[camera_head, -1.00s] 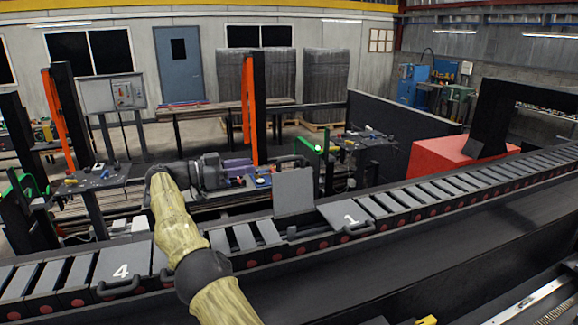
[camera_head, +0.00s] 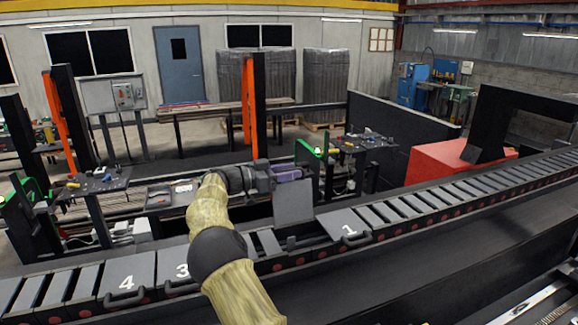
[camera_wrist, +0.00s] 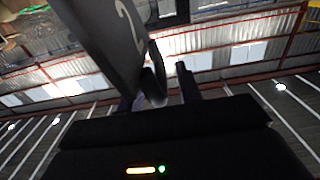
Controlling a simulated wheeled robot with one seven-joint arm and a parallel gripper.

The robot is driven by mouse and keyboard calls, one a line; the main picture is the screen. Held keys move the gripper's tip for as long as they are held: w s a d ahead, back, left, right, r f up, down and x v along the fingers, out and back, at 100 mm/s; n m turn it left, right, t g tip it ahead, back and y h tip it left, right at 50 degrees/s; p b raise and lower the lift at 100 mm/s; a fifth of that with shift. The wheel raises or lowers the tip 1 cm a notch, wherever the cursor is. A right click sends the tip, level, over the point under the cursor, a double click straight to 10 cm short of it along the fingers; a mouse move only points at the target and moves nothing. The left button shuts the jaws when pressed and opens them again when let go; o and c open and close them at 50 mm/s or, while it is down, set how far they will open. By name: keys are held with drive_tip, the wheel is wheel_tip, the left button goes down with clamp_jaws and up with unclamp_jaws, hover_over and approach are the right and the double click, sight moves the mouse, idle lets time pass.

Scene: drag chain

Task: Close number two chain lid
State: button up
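The number two lid (camera_head: 293,202) is a dark grey plate standing open, nearly upright, on the drag chain (camera_head: 420,203). Its blank side faces the head camera. In the wrist view, the lid (camera_wrist: 105,40) shows its white "2" and a black handle (camera_wrist: 156,72) at its edge. My gripper (camera_head: 303,174) is behind the lid's upper part in the head view, its tips partly hidden. In the wrist view, my gripper (camera_wrist: 160,90) has its fingers apart with the handle between them in the picture; whether they touch it is unclear.
Closed lids marked 1 (camera_head: 345,225), 3 (camera_head: 180,270) and 4 (camera_head: 126,278) lie along the chain. A tool table (camera_head: 368,142) and an orange-black post (camera_head: 254,110) stand behind. A red box (camera_head: 440,160) stands at the right.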

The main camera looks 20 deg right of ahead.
clamp_jaws()
